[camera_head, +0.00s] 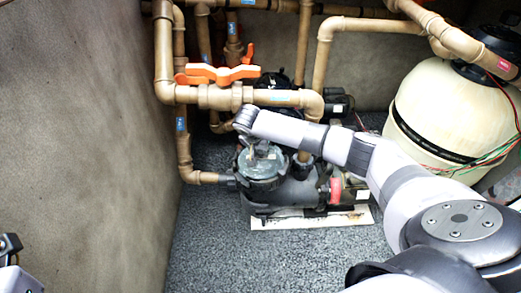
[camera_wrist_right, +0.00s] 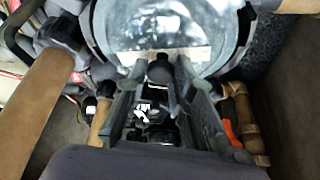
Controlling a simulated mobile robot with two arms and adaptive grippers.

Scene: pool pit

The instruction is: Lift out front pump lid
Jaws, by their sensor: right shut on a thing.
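The front pump (camera_head: 300,197) is dark and stands on a pale base plate on the gravel. Its round, clear greenish lid (camera_head: 262,168) is at the pump's left end, over the strainer pot. My right gripper (camera_head: 262,148) reaches down onto the lid from above and is shut on it. In the right wrist view the lid (camera_wrist_right: 165,22) fills the top, and the fingers (camera_wrist_right: 160,72) meet at a dark grip on its near edge. I cannot tell whether the lid is seated or slightly raised. A dark part of what looks like my left gripper (camera_head: 10,246) shows at the left edge.
Brown pipes with an orange-handled valve (camera_head: 218,74) run behind and above the pump. A large cream tank (camera_head: 440,110) with loose wires stands at right. A grey wall (camera_head: 80,130) rises at left. Gravel floor (camera_head: 215,250) is free in front of the pump.

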